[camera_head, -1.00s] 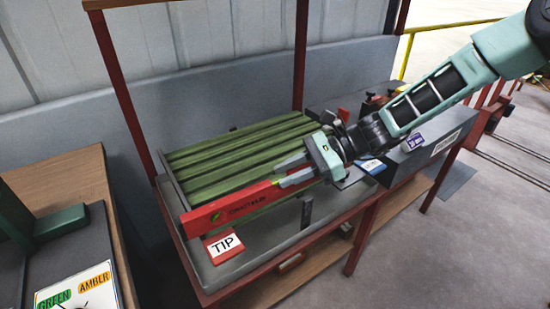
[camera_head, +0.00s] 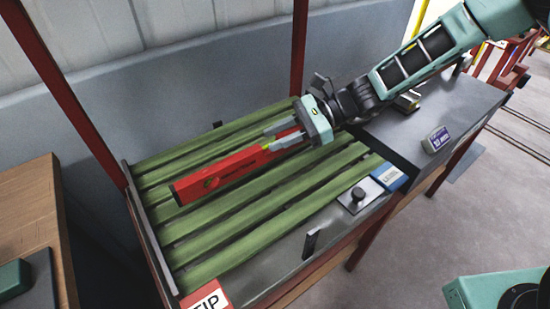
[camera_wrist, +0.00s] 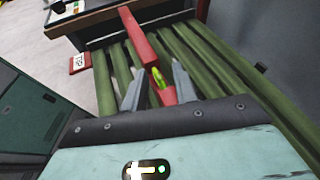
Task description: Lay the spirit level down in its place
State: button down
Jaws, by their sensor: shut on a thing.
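The spirit level is a long red bar (camera_head: 225,176) with dark marks on its face. My gripper (camera_head: 285,136) is shut on its right end in the head view. The level points left and slightly toward the viewer, over the green slatted bed (camera_head: 235,218). I cannot tell whether it touches the slats. In the wrist view the level (camera_wrist: 142,42) runs away between the two grey fingers of my gripper (camera_wrist: 155,88), and its yellow-green vial shows near them. No marked place for the level is clear to me.
A red-edged TIP card (camera_head: 210,298) lies at the bed's near left corner. A black knob (camera_head: 358,194), a blue-and-white label (camera_head: 388,177) and a small upright dark plate (camera_head: 311,243) stand along the front edge. Red posts (camera_head: 299,50) rise behind. A wooden bench (camera_head: 30,215) is at left.

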jog(key=shift+f, duration=3.6)
jog(key=c, duration=1.1)
grip_release()
jog(key=shift+f, duration=0.1)
